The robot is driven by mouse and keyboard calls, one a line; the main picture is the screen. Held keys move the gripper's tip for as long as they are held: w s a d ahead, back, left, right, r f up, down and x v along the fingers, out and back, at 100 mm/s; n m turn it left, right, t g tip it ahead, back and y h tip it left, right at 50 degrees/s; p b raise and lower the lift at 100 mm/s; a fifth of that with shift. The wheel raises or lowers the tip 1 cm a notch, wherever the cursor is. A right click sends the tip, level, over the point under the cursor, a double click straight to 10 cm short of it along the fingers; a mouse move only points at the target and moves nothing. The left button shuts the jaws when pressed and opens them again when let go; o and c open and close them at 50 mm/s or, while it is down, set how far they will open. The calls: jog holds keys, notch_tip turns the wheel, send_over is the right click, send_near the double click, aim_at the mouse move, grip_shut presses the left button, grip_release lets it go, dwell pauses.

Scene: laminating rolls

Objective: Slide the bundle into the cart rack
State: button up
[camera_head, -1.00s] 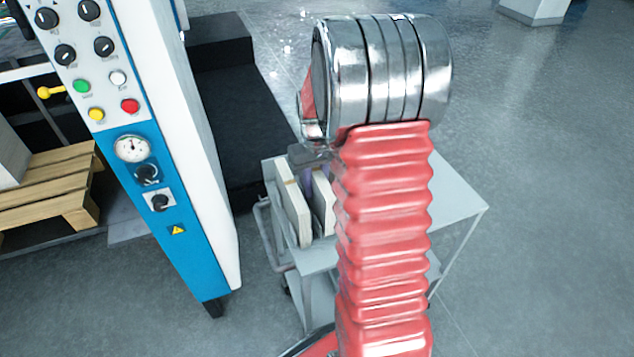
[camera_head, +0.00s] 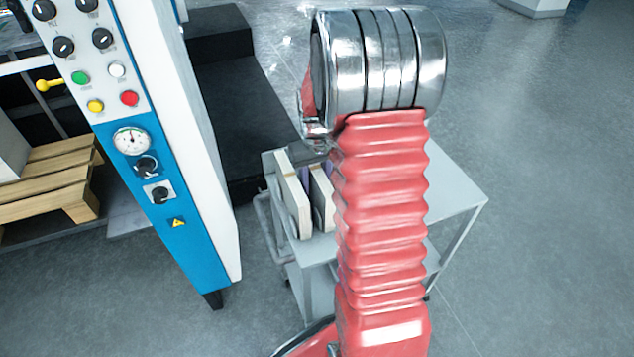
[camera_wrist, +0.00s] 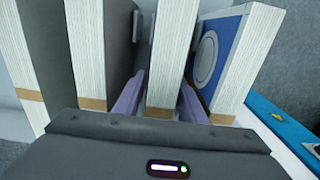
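The bundle (camera_wrist: 170,60) is a white block of sheets with a brown band low on its near edge. It stands upright in the middle of the wrist view. My gripper (camera_wrist: 165,88) has its two purple fingers on either side of this bundle. A gap shows beside the left finger, so the gripper looks open around it. The cart (camera_head: 452,192) is a grey trolley behind my arm in the head view. Two upright bundles show on its left part, the left one (camera_head: 292,198) most clearly. My arm hides much of the cart and most of my gripper there.
A blue-covered bundle (camera_wrist: 215,55) stands at right. A blue and white machine panel (camera_head: 185,235) rises left of the cart. The cart's right top is bare.

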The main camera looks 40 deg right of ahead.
jog(key=shift+o, duration=0.8)
notch_tip(320, 180, up, 14)
jog(key=shift+f, duration=0.15)
jog(key=shift+s, duration=0.15)
dwell(0.9)
